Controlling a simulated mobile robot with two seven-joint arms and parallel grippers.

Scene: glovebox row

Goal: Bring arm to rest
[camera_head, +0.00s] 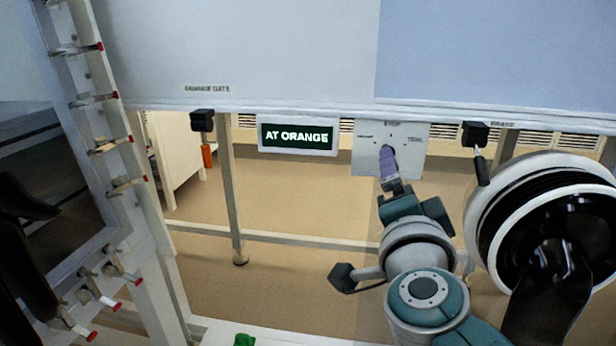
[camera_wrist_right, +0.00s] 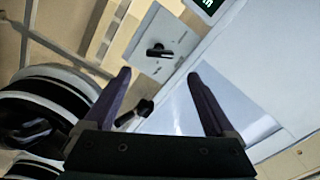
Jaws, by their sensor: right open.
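My right gripper (camera_head: 389,165) is in front of a pale switch plate (camera_head: 416,136) in the head view and covers its knob. The plate is marked STOP at the top and TEAL at the right. In the right wrist view my right gripper (camera_wrist_right: 165,85) has its two purple fingers wide apart with nothing between them. The black knob (camera_wrist_right: 158,51) on the plate shows beyond the fingertips, apart from them. A lit display (camera_head: 297,137) left of the plate reads AT ORANGE. My left gripper is not in view.
A black lever (camera_head: 480,162) under the BRAKE label and a round glove port (camera_head: 480,220) with a black glove (camera_head: 550,270) are close at the right. An orange-ended handle (camera_head: 207,155) hangs at the left. A frame with red-tipped clamps (camera_head: 120,185) stands far left.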

